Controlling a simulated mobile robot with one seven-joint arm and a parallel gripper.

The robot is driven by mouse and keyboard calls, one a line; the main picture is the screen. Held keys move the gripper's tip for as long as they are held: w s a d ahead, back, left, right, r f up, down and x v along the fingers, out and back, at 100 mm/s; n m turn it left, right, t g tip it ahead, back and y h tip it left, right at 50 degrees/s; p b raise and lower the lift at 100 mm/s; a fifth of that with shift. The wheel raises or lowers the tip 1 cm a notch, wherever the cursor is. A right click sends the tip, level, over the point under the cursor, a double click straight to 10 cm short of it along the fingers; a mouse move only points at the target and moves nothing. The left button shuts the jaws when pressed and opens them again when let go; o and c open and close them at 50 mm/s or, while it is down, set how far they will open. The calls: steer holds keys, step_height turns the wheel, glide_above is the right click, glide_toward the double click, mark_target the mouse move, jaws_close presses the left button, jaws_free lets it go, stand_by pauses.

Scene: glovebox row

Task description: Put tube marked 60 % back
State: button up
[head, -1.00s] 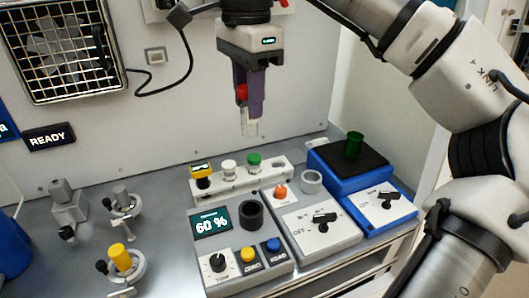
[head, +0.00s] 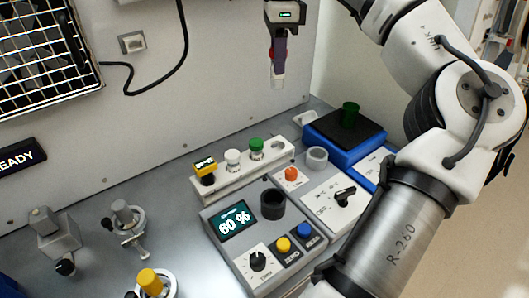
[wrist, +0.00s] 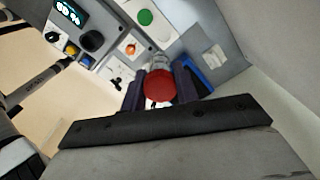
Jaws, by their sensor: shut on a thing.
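My gripper (head: 279,62) is shut on a red-capped tube (wrist: 159,86) and holds it upright, high above the bench by the back wall. The clear lower part of the tube (head: 277,82) hangs below the fingers in the head view. A grey device (head: 246,235) shows 60 % on its screen (head: 233,221) and has a dark round well (head: 272,204). I cannot read any mark on the held tube.
A white device with a knob (head: 343,196) and a grey ring (head: 317,156) stands right of the grey device.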

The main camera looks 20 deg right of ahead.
steer(key=shift+w+d+f, duration=0.15)
steer(key=shift+w+d, duration=0.15)
steer(key=shift+d, duration=0.1)
steer(key=shift+d+f+m, duration=0.1)
steer(key=shift+f+m, duration=0.2)
steer(key=shift+f, duration=0.05)
step_height(320, 180, down, 19)
steer(key=p, duration=0.2)
steer(key=shift+f+p, duration=0.2)
steer(key=shift+p, duration=0.2)
steer(key=shift+f, duration=0.1)
steer(key=o, duration=0.6)
steer(key=shift+f, duration=0.1)
steer(key=shift+c, duration=0.2)
steer(key=o, duration=0.5)
steer(key=shift+c, duration=0.2)
step_height(320, 180, up, 12)
steer(key=b, duration=0.2)
steer(key=shift+r, duration=0.25)
